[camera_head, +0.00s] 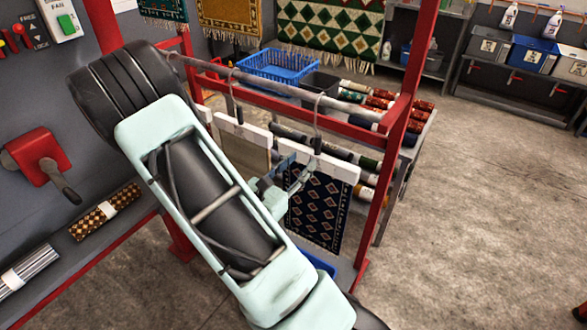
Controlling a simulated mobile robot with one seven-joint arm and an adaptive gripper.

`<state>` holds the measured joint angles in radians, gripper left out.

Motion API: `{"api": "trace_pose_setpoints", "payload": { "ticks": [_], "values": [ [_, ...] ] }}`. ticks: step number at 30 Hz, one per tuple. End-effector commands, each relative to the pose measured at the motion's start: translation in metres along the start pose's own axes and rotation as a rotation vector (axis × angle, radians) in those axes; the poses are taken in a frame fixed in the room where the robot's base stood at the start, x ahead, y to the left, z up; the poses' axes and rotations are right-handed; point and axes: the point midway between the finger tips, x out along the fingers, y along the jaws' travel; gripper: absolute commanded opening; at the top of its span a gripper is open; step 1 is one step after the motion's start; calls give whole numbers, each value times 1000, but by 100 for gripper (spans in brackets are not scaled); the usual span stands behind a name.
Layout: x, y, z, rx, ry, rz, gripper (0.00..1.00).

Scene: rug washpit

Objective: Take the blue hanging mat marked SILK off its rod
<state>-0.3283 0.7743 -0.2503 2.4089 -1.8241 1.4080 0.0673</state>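A dark blue mat with diamond patterns (322,206) hangs from a white hanger bar (340,172) on a hook (318,118) over the grey rod (275,88). I cannot read a SILK mark on it. A beige mat (246,152) hangs to its left on its own white bar and hook. My gripper (294,178) is at the upper left part of the blue mat, just below the hanger bar. Its fingers are small and partly hidden by my arm, so I cannot tell whether they are open or touch the mat or bar.
A red frame (397,125) carries the rod, its post standing right of the mats. Rolled rugs (385,100) lie on racks behind. A blue basket (278,66) stands beyond. A red lever box (35,156) is on the left panel. The concrete floor (470,200) at right is free.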

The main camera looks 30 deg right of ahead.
Motion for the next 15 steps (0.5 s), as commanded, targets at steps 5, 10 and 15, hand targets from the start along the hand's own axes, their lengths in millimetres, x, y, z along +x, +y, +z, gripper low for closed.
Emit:
{"api": "trace_pose_setpoints", "payload": {
  "ticks": [5, 10, 15],
  "values": [
    [15, 0, 0, 1, -1, -2, 35],
    [29, -1, 0, 1, 0, -3, 35],
    [42, -1, 0, 1, -1, -3, 35]
  ]
}}
